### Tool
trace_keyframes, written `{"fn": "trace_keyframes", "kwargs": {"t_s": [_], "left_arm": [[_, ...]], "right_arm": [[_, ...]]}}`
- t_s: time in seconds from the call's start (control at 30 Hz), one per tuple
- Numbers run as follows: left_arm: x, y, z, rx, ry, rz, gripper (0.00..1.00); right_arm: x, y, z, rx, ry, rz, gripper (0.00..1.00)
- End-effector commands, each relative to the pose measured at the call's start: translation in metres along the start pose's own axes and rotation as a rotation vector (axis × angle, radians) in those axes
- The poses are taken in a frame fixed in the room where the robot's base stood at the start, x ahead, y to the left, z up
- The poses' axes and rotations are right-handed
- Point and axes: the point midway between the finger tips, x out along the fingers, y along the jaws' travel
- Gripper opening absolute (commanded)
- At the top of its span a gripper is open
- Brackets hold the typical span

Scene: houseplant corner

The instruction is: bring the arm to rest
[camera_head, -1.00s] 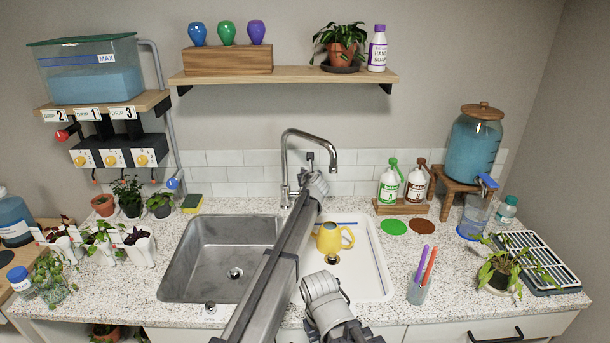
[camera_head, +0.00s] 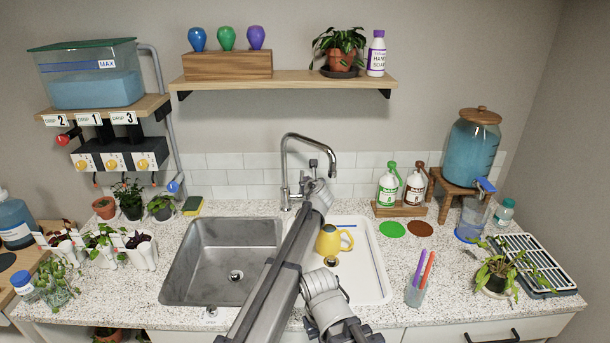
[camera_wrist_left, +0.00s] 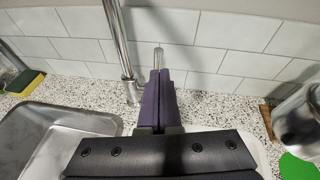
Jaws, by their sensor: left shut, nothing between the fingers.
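My left arm comes up from the bottom middle of the head view, across the sink divider, with its upper joint in front of the tap. A lower joint and a dark part of the same arm show near the front counter edge. In the left wrist view my left gripper (camera_wrist_left: 158,76) has purple fingers, shut with nothing between them. They point towards the tiled wall, to the right of the tap in that view. In the head view the fingertips cannot be made out. My right gripper is not in view.
The tap (camera_head: 286,165) stands behind the sink (camera_head: 236,231). A yellow watering can (camera_head: 327,239) sits in the white basin (camera_head: 372,285), close beside my arm. A pen cup (camera_head: 415,292) stands to the right.

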Motion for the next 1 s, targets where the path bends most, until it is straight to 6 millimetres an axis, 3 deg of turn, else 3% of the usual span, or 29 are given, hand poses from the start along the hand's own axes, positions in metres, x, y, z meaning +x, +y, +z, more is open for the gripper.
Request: {"fn": "trace_keyframes", "kwargs": {"t_s": [0.1,0.37,0.47,0.57,0.67,0.8,1.0], "left_arm": [[-0.011,0.000,0.000,0.000,0.000,0.000,0.00],[-0.010,0.000,-0.001,-0.002,0.001,0.000,0.00],[-0.014,0.010,-0.004,-0.046,0.013,0.015,0.00],[-0.027,0.045,-0.018,-0.213,0.059,0.073,0.00],[-0.052,0.100,-0.045,-0.518,0.129,0.188,0.00],[-0.103,0.176,-0.095,-1.028,0.215,0.415,0.00],[-0.192,0.248,-0.165,-1.688,0.249,0.809,0.00]], "right_arm": [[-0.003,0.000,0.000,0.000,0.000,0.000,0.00],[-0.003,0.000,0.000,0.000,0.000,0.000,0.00],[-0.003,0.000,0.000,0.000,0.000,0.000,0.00],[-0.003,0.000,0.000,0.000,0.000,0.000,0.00],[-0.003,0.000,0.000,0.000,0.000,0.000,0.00],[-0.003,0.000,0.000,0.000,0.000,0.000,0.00],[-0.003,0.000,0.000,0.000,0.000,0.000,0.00]]}}
